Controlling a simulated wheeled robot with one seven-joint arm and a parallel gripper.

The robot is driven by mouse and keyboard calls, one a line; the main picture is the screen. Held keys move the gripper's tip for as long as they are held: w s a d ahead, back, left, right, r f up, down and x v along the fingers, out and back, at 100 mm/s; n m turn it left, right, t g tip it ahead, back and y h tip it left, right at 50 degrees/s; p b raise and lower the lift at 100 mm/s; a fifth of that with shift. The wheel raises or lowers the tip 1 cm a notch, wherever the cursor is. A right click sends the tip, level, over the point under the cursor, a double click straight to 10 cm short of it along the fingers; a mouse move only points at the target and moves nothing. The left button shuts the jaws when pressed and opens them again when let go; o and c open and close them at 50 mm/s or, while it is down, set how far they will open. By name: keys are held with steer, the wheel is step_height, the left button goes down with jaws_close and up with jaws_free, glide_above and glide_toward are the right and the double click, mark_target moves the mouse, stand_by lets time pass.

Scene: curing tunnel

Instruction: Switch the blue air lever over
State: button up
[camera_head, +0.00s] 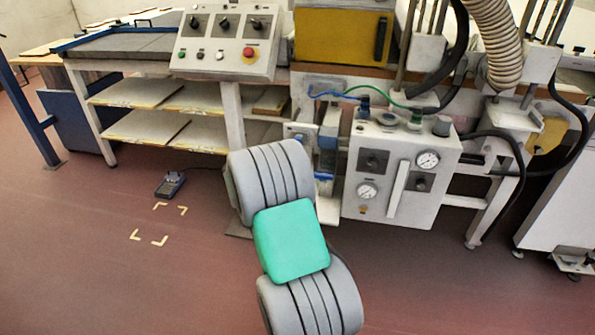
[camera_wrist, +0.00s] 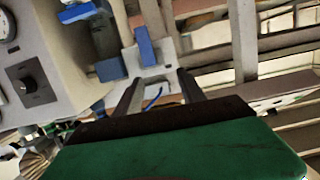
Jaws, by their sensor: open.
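Blue parts of the air valve (camera_head: 327,142) show in the head view, left of the grey control box (camera_head: 400,208) and just beyond my arm. In the wrist view a blue lever-like bar (camera_wrist: 145,46) stands ahead of my gripper (camera_wrist: 157,78), with a light plate behind its lower end. Two more blue pieces, an upper one (camera_wrist: 78,12) and a lower one (camera_wrist: 110,69), sit to its left. My gripper's two fingers are apart and nothing is held between them. The bar appears close to the fingertips; I cannot tell whether they touch. My arm hides most of the gripper in the head view.
The control box carries gauges and knobs. A sloped panel with a red button (camera_head: 249,53) stands above left. Shelving (camera_head: 140,92) is at the left, and hoses (camera_head: 497,45) hang at the upper right. A small device (camera_head: 171,184) lies on the open floor.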

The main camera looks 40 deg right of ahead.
steer(key=w+d+f, duration=0.1)
steer(key=d+f, duration=0.1)
steer(key=d, duration=0.1)
steer(key=w+d+f+t+h+b, duration=0.1)
steer(key=w+d, duration=0.1)
steer(key=d, duration=0.2)
steer(key=w+d+f+h+b, duration=0.1)
steer(key=w+d+f, duration=0.1)
steer(key=d, duration=0.1)
steer(key=shift+w+d+f, duration=0.2)
steer(key=shift+d+f, duration=0.1)
steer(key=shift+c, duration=0.2)
jaws_close()
stand_by(0.7)
